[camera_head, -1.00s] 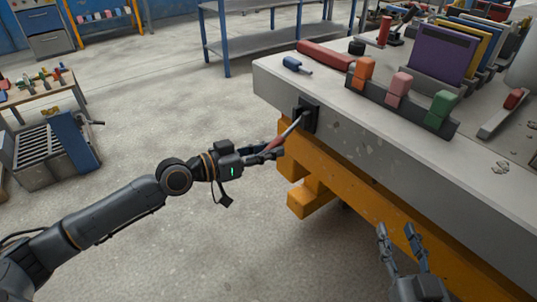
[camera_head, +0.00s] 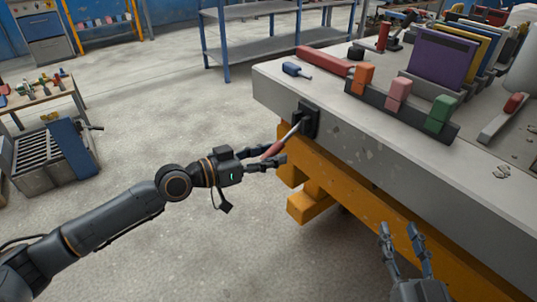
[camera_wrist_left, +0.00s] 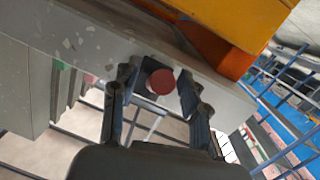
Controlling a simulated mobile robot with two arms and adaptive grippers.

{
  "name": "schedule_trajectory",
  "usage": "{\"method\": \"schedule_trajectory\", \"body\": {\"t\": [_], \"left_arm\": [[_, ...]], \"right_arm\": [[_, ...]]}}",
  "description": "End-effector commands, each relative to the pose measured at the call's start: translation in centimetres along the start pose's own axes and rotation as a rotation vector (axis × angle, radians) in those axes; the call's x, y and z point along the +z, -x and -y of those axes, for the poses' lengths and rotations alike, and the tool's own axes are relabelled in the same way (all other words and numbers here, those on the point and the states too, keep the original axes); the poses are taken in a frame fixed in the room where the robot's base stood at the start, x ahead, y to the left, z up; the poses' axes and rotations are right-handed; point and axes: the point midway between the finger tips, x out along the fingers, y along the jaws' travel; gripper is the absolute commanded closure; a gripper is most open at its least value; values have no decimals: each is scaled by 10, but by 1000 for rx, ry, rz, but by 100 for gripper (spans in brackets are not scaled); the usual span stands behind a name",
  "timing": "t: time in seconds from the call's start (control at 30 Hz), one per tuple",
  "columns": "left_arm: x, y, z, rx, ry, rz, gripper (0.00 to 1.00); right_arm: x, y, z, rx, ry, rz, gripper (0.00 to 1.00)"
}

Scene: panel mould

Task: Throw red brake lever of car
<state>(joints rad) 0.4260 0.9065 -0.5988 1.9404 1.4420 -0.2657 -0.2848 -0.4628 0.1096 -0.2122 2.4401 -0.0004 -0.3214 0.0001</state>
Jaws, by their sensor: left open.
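The red brake lever (camera_head: 276,147) has a metal shaft and a red grip. It juts down and to the left from a dark bracket (camera_head: 308,119) on the side face of the pale stone-like table. My left gripper (camera_head: 280,163) is open at the red grip. In the left wrist view the round red end of the lever (camera_wrist_left: 160,82) sits between the two fingers of the left gripper (camera_wrist_left: 158,95); I cannot tell whether they touch it. My right gripper (camera_head: 405,233) is open and empty at the lower right, beside the orange frame.
The table top (camera_head: 330,92) carries orange, pink and green blocks (camera_head: 398,94), upright panels (camera_head: 440,58) and a blue tool (camera_head: 296,69). An orange frame (camera_head: 350,190) stands below it. The floor to the left is open. A blue shelf (camera_head: 265,42) stands behind.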

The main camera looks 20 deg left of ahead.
Motion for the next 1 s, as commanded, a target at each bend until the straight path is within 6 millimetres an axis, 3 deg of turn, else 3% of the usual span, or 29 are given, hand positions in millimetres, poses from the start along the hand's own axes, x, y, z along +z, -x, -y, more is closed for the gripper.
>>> {"method": "schedule_trajectory", "body": {"t": [0.17,0.57,1.0], "left_arm": [[1,6,0,0,1,3,55],[3,63,0,-1,3,6,55],[2,107,0,0,6,1,55]], "right_arm": [[1,0,0,1,0,1,60],[0,0,0,1,0,1,60],[0,0,0,1,0,1,60]]}}
